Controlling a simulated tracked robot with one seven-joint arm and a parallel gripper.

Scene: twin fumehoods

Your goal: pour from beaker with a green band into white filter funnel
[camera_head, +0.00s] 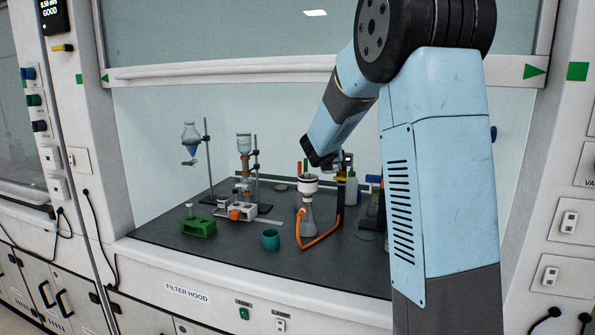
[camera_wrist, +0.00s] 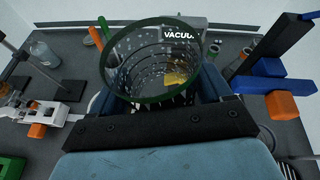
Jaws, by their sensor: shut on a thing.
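My gripper (camera_wrist: 160,92) is shut around a clear glass beaker (camera_wrist: 140,66) with a green band at its rim. In the wrist view I look into its open mouth, and speckled shapes show through the glass. In the head view my arm hides most of the gripper, and the beaker cannot be made out clearly. The white filter funnel (camera_head: 307,184) sits on a glass side-arm flask (camera_head: 307,218) on the hood floor. The gripper is above and to the right of the funnel in the head view. The funnel cannot be made out in the wrist view.
An orange hose (camera_head: 322,238) runs from the flask. A teal cup (camera_head: 270,240) and a green block (camera_head: 198,227) stand near the front edge. Stands with a separatory funnel (camera_head: 190,140) and other glassware (camera_head: 244,146) are at the left. Bottles (camera_head: 364,187) stand behind, at right.

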